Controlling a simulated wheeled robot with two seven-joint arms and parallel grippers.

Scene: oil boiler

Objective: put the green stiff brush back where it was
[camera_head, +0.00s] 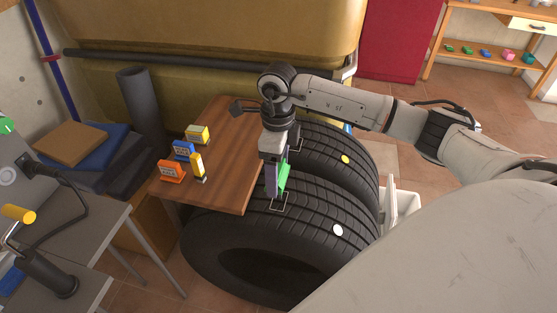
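My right arm comes in from the right, and its gripper (276,178) points down beside the right edge of the wooden board (228,150), over the front tyre (320,218). A green thing, which looks like the green stiff brush (284,177), shows upright at its fingers. The gripper appears shut on it, though the fingers partly hide it. The lower end of the brush is close above the tyre tread; I cannot tell whether it touches. A thin pale square outline (278,207) shows on the tread just below the fingers. My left gripper is not in view.
Several small yellow, blue and orange items (183,150) stand on the board. A white disc (338,230) and a yellow disc (345,159) lie on the tyres. A dark upright tube (140,105) and stacked boxes (85,150) are at left. A shelf (490,50) stands back right.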

